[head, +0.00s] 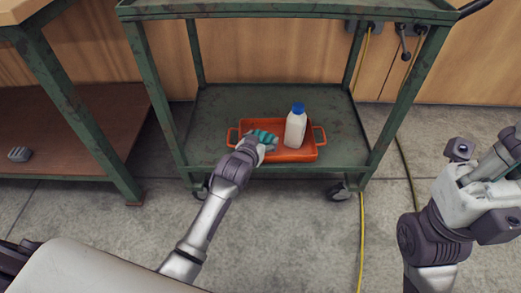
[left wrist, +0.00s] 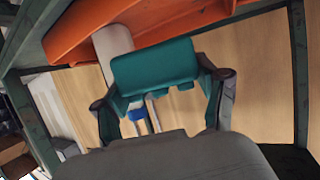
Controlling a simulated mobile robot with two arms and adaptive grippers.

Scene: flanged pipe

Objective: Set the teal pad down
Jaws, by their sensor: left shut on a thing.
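My left gripper (head: 262,141) reaches over the orange tray (head: 297,154) on the cart's lower shelf, at the tray's left part. It is shut on the teal pad (head: 265,134). In the left wrist view, the teal pad (left wrist: 155,66) spans the space between the two fingers, and the orange tray (left wrist: 130,20) fills the top. Whether the pad touches the tray floor is hidden. My right gripper (head: 488,165) is at the right edge, away from the cart, and its finger opening does not show clearly.
A white bottle (head: 295,129) with a blue cap stands in the tray, just right of the pad. The green cart's upper shelf (head: 290,9) overhangs, and its posts flank the tray. Bare lower shelf (head: 220,105) lies behind and left. A grey object (head: 19,154) lies on the bench's shelf at left.

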